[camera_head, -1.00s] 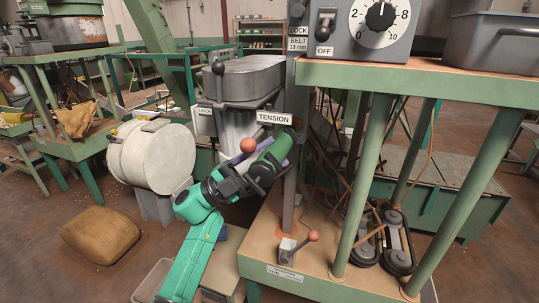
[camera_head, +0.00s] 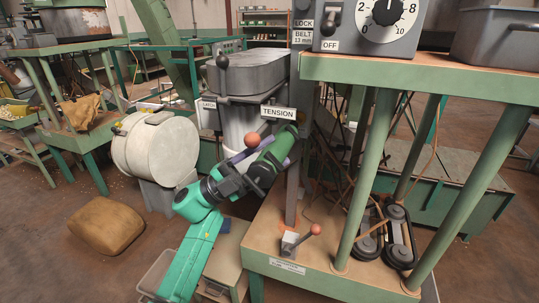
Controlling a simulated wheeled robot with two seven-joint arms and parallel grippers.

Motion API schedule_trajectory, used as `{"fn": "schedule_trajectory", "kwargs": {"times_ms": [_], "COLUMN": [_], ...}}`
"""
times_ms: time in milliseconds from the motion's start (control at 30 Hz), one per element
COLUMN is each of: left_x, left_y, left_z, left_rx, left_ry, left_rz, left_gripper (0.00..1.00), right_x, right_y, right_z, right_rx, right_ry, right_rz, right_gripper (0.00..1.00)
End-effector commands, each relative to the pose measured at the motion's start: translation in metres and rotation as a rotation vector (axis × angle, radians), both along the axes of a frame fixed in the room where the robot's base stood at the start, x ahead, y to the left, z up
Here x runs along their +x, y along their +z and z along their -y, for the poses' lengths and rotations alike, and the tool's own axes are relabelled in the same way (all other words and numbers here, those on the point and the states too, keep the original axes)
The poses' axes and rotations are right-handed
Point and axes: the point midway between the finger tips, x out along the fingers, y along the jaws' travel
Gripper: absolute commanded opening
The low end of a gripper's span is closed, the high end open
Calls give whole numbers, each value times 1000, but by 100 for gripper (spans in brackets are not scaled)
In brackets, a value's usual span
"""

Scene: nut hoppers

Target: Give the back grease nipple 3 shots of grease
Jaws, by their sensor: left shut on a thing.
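My left gripper (camera_head: 266,166) is at the end of the green arm, below the TENSION sign (camera_head: 278,113) and left of the upright grey post. It is shut on a purple thing (camera_head: 240,157), mostly hidden by the gripper and wrist, so I cannot tell its full shape. An orange ball knob (camera_head: 252,140) shows just above the gripper; what it is fixed to is hidden. I cannot make out any grease nipple. My right gripper is not in view.
A pale drum (camera_head: 155,147) stands left of the arm, with a brown sack (camera_head: 107,226) on the floor. A small orange-knobbed lever (camera_head: 315,230) and black belt pulleys (camera_head: 399,238) sit on the lower bench. A green-legged table (camera_head: 430,74) carries the control box (camera_head: 370,27).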

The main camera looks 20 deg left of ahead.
Motion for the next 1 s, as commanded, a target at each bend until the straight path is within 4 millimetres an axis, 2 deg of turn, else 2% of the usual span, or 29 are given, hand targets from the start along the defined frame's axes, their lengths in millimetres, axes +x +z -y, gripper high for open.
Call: {"fn": "schedule_trajectory", "kwargs": {"times_ms": [633,1000], "left_x": [-74,-79], "left_y": [1,1], "left_z": [-5,-5], "left_rx": [-1,-1], "left_ry": [-1,0], "left_rz": [1,2], "left_gripper": [0,0], "right_x": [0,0], "right_y": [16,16], "right_z": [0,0], "right_rx": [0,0], "right_ry": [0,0], "right_rz": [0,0], "right_gripper": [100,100]}}
